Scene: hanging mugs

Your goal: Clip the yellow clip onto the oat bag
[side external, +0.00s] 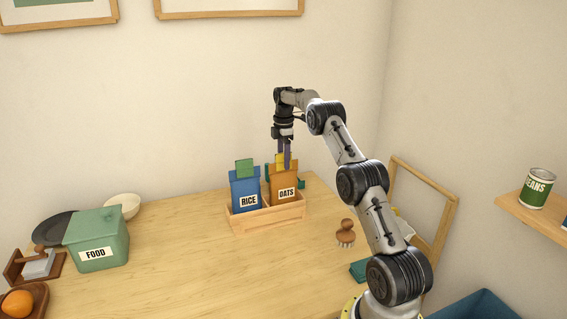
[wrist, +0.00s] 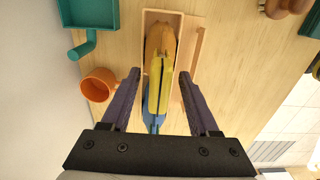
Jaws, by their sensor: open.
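The orange oat bag (side external: 283,184), labelled OATS, stands upright in a wooden box (side external: 266,222). The yellow clip (side external: 279,159) shows at the bag's top edge, partly covered by my fingers. In the wrist view the yellow clip (wrist: 157,88) lies lengthwise over the top of the orange bag (wrist: 159,40); whether it grips the bag fully is hidden. My gripper (side external: 284,153) points down just above the bag top. In the wrist view my gripper (wrist: 160,80) is open, with one finger on each side of the clip, apart from it.
A blue rice bag (side external: 245,192) with a green clip (side external: 244,168) stands beside the oat bag. An orange cup (wrist: 97,84) and a teal container (wrist: 90,22) are near the box. A brush (side external: 346,231) lies right.

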